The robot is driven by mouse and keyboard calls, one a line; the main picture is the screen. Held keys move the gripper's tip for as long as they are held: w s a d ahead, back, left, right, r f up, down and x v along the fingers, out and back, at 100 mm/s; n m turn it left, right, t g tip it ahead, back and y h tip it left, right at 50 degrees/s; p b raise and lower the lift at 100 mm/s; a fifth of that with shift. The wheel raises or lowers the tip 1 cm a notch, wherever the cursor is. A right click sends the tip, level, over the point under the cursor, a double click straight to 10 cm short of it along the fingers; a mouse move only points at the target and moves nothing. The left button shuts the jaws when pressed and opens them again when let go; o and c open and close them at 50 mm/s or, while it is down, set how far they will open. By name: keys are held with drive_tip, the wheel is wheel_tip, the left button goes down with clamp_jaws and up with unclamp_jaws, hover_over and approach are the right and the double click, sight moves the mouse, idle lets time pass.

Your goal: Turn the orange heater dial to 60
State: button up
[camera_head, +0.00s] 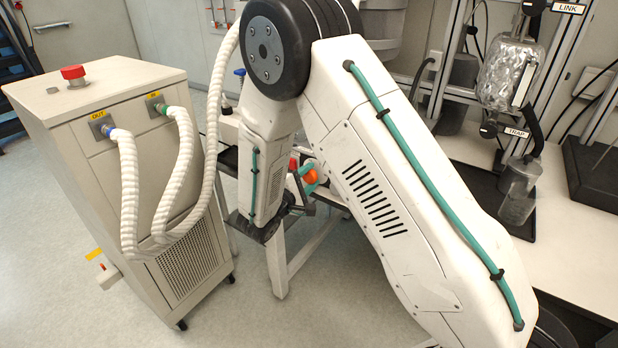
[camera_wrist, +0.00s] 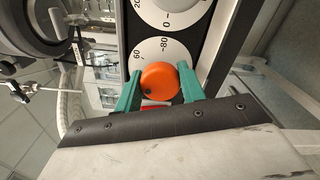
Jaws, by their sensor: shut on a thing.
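The orange heater dial (camera_wrist: 160,82) is a round knob in the middle of the wrist view. It sits in front of a white scale disc (camera_wrist: 151,47), where the marks 60 and 80 can be read; a dark spot shows on the knob's lower left. My gripper (camera_wrist: 160,85) has its two teal fingers on either side of the knob, shut on it. In the head view the orange dial (camera_head: 309,173) shows small between my arm links, with a teal finger beside it. The rest of the dial's scale is hidden by the knob and fingers.
A second white dial (camera_wrist: 172,12) with a scale sits above on the same dark-edged panel. A beige cabinet (camera_head: 130,150) with white hoses and a red button stands at the left. A white bench (camera_head: 470,160) with reactor gear is at the right.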

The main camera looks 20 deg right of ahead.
drive_tip(key=m, duration=0.5)
drive_tip(key=shift+f+m, duration=0.1)
drive_tip(key=shift+m, duration=0.2)
drive_tip(key=m, duration=0.5)
drive_tip(key=shift+f+m, duration=0.1)
drive_tip(key=shift+m, duration=0.3)
drive_tip(key=shift+s, duration=0.1)
drive_tip(key=o, duration=1)
drive_tip(key=shift+c, duration=0.2)
drive_tip(key=shift+a, duration=0.1)
drive_tip(key=v, duration=0.7)
drive_tip(key=shift+s+a, duration=0.2)
